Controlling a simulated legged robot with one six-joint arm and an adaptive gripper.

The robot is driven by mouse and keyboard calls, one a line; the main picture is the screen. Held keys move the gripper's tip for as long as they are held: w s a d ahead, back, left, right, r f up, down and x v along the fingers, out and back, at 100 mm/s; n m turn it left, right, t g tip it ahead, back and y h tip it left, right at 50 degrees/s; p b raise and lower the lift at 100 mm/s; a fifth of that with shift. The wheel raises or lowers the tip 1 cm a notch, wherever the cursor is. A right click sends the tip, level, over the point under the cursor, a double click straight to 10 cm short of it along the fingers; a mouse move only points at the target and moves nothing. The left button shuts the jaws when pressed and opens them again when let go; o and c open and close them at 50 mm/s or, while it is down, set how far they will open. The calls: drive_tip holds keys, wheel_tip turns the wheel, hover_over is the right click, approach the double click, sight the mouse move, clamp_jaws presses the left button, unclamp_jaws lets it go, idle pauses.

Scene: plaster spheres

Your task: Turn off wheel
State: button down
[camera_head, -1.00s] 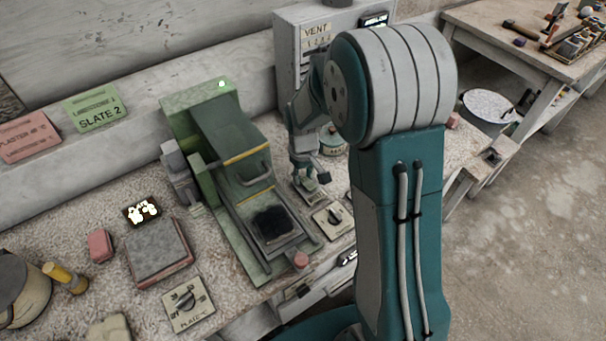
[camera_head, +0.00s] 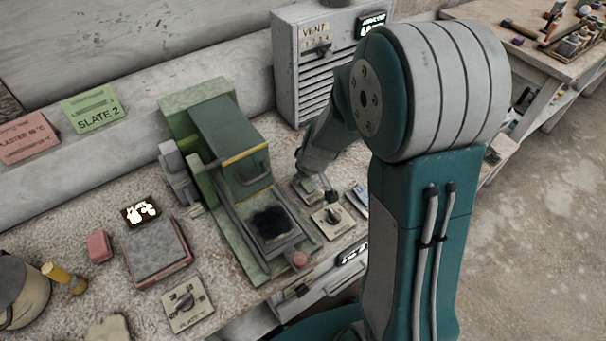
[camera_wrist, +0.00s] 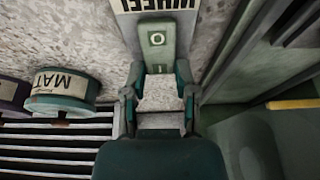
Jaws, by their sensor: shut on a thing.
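In the head view my gripper (camera_head: 317,186) is low over a small switch plate (camera_head: 302,192) on the bench, right of the green machine. My fingers partly cover that plate, and the rocker's tilt cannot be told.
The green machine (camera_head: 222,150) stands close on the left. A plate with a dark knob (camera_head: 333,219) is just in front. The grey vent cabinet (camera_head: 312,75) stands behind. In the wrist view a round tin labelled MAT (camera_wrist: 62,92) is at left.

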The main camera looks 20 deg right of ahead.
drive_tip(key=shift+s, duration=0.1)
drive_tip(key=shift+c, duration=2)
unclamp_jaws()
drive_tip(key=shift+r, duration=0.1)
drive_tip(key=shift+r, duration=0.35)
drive_tip(key=v, duration=1.1)
drive_tip(key=shift+s, duration=0.15)
drive_tip(key=shift+f, duration=0.1)
